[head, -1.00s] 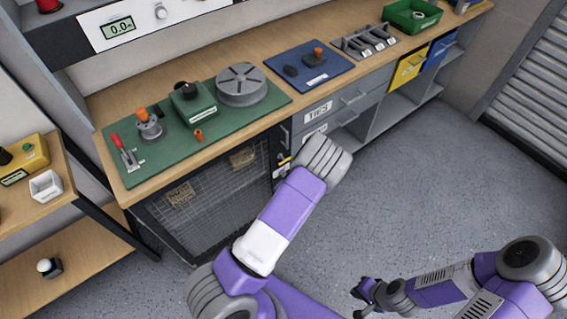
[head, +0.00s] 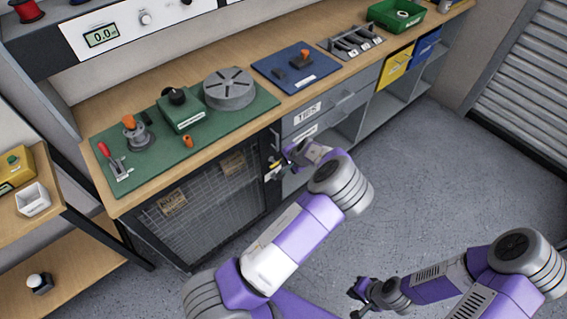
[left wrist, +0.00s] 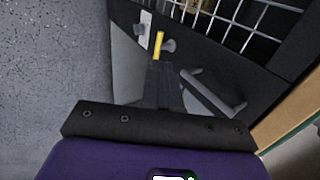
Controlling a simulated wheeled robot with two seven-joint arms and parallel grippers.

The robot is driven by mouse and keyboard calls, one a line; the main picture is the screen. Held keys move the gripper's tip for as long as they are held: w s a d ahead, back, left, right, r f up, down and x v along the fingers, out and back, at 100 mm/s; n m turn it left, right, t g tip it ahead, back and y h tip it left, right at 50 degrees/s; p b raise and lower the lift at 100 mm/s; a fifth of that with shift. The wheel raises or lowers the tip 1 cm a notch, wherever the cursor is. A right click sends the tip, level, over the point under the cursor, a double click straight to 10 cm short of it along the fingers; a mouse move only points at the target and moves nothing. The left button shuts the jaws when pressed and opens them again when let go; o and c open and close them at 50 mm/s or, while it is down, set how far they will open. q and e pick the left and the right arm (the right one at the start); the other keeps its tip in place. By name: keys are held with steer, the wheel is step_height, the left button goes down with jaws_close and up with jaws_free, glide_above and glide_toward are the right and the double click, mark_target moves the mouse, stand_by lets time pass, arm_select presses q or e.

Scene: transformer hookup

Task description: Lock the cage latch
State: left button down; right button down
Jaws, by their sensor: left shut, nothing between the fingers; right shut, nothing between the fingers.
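The cage (head: 215,198) is a dark-framed wire mesh door under the workbench, and it looks closed. Its latch has a yellow lever (left wrist: 158,45) beside a pale metal plate (left wrist: 145,28) and a round grey knob (left wrist: 169,46) in the left wrist view. My left gripper (head: 279,165) is at the cage's right edge. Its shut, empty fingers (left wrist: 160,72) point at the yellow lever, with the tips just below it in the picture; I cannot tell whether they touch. My right gripper (head: 358,291) is shut and empty, low over the floor, far from the cage.
A grey bar handle (left wrist: 217,92) stands right of my left fingers in the left wrist view. Drawers (head: 318,115) and open shelves lie right of the cage. The bench top holds a green mat (head: 118,185) and a blue mat (head: 268,68). The floor (head: 420,190) is clear.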

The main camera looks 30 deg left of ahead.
mark_target(272, 167)
arm_select(q)
steer(key=b+x, duration=0.3)
steer(key=x, duration=0.8)
steer(key=shift+a+f, duration=0.2)
